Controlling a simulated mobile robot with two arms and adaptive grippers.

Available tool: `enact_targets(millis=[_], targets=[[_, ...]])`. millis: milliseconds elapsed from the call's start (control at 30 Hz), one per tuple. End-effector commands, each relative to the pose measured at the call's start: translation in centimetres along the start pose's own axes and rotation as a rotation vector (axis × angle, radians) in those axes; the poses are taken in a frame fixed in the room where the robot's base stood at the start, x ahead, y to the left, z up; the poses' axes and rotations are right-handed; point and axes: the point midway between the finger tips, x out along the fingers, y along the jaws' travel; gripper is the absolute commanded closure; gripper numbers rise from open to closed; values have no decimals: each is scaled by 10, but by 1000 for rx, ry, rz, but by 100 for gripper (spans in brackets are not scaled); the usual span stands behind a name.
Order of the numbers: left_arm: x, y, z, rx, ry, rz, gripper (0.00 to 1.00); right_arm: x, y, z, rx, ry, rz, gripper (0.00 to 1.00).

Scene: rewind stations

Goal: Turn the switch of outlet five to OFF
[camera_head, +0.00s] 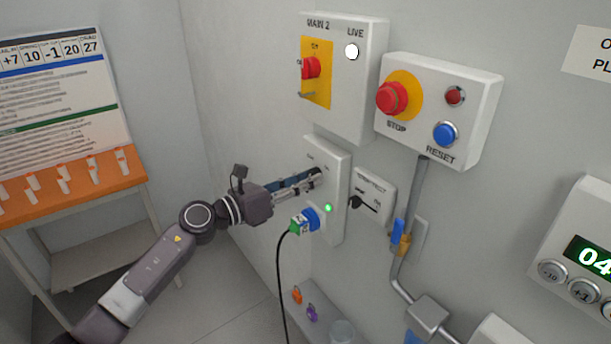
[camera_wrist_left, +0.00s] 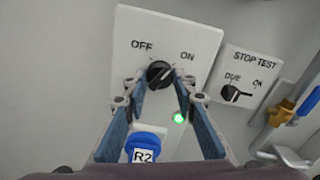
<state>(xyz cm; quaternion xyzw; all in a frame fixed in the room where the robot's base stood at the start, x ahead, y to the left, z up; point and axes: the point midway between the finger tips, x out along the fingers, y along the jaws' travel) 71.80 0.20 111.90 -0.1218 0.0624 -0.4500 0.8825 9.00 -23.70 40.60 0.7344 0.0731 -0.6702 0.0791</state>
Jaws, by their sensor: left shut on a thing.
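The outlet box (camera_wrist_left: 205,40) is a white wall panel with OFF and ON lettering above a black rotary switch (camera_wrist_left: 160,73). The switch's pointer appears to lean up and right, toward ON. My left gripper (camera_wrist_left: 161,80) is shut on the switch, one finger on each side of it. In the head view my left gripper (camera_head: 319,176) reaches the front of the outlet box (camera_head: 338,160) and hides the switch. A green light (camera_wrist_left: 179,118) glows below the switch. A blue plug (camera_wrist_left: 144,142) labelled R2 sits beneath. No outlet number is readable.
A STOP TEST switch (camera_head: 372,202) is just right of the outlet box. A red STOP button (camera_head: 391,98) and a MAIN 2 box (camera_head: 350,95) are above. A black cable (camera_head: 281,270) hangs from the plug. A small shelf (camera_head: 322,312) lies below.

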Motion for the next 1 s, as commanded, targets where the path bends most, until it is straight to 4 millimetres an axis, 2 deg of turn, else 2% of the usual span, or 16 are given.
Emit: enact_targets(millis=[33, 1000], targets=[[0, -1, 3, -44, 0, 1, 99, -7, 0, 0, 0, 0, 0, 100], [0, -2, 5, -961, -2, 2, 99, -73, -2, -7, 2, 1, -4, 100]])
